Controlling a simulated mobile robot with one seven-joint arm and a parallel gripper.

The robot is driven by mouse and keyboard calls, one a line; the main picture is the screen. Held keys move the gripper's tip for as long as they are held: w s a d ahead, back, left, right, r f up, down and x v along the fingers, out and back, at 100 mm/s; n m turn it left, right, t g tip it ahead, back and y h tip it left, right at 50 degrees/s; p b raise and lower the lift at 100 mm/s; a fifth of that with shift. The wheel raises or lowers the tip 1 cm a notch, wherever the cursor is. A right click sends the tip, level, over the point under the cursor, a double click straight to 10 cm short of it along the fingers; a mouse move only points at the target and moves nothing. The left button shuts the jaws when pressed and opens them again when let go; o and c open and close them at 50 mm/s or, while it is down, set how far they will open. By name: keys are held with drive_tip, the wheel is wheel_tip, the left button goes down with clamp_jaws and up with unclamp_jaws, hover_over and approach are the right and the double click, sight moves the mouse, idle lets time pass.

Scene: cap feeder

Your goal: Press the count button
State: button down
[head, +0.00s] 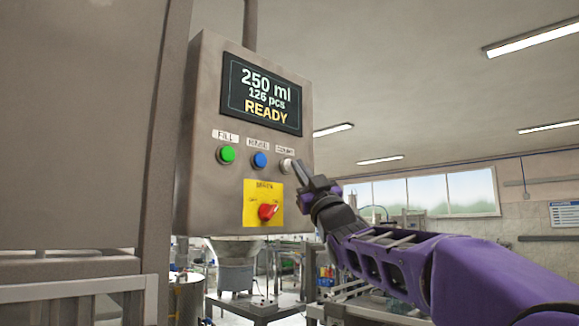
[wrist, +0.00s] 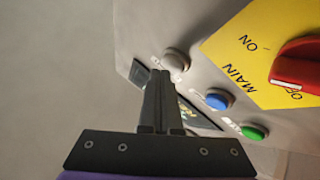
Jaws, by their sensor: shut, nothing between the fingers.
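The count button (head: 286,166) is the white round button at the right end of the panel's button row, under a small label. It also shows in the wrist view (wrist: 176,60), just beyond the fingertips. My gripper (head: 298,166) is shut and empty, its fingers together and pointing at the panel. In the wrist view its fingertips (wrist: 160,72) are at the lower left edge of the white button. I cannot tell whether they touch it.
The panel also has a green button (head: 227,155), a blue button (head: 260,160), a yellow plate (head: 255,204) with a red rotary switch (head: 268,211), and a screen (head: 262,92) reading "250 ml, 126 pcs, READY". Room to the panel's right is open.

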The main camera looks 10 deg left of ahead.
drive_tip(key=shift+w+a, duration=0.25)
drive_tip(key=shift+a, duration=0.15)
idle(0.5)
idle(0.3)
drive_tip(key=shift+s+d+b, duration=0.5)
drive_tip(key=shift+d, duration=0.2)
drive_tip(key=s+d+b, duration=0.1)
drive_tip(key=d, duration=0.1)
drive_tip(key=s+d+b, duration=0.1)
drive_tip(key=s+d, duration=0.1)
idle(1.0)
